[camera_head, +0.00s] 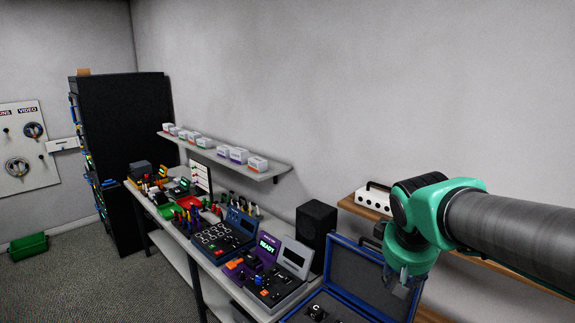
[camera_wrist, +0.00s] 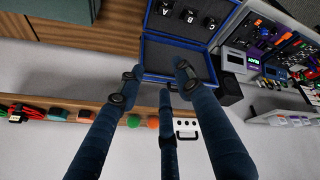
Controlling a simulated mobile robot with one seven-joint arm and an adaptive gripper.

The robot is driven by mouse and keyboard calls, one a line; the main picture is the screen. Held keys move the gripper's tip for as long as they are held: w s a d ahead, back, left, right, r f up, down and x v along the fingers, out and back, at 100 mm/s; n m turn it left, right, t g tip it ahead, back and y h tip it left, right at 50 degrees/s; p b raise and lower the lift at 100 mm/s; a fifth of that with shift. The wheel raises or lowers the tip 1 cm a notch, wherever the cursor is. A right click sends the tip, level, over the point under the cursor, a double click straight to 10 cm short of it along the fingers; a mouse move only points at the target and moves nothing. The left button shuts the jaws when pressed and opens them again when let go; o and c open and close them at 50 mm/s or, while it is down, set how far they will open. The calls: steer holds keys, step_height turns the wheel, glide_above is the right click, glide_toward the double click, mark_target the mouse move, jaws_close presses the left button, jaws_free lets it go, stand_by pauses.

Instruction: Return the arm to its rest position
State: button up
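My arm reaches in from the right edge of the head view, with a grey link and green joints. My gripper (camera_head: 404,282) hangs at its end, in front of the open blue case (camera_head: 372,248). In the wrist view, the dark blue fingers of my gripper (camera_wrist: 157,80) are spread apart with nothing between them. The open case (camera_wrist: 148,60) shows beyond the fingertips, with blocks marked A and B in it. I cannot tell the exact gap between the gripper and the case.
A wooden shelf (camera_head: 462,255) runs behind and below my arm, with a white box (camera_head: 373,199) on it. A black speaker (camera_head: 316,232) stands left of the case. The bench further left holds consoles and connectors. The carpet (camera_head: 75,285) at left is mostly clear.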

steer(key=s+a+f+m+y+b, duration=0.1)
steer(key=s+a+f+b, duration=0.1)
steer(key=s, duration=0.8)
steer(key=s+a+f+m+y+b, duration=0.1)
steer(key=s+f+b, duration=0.3)
steer(key=s, duration=0.6)
step_height(320, 180, down, 2)
steer(key=shift+s+a+f+m+t, duration=0.15)
steer(key=shift+a+f+m+t, duration=0.2)
steer(key=shift+a, duration=0.35)
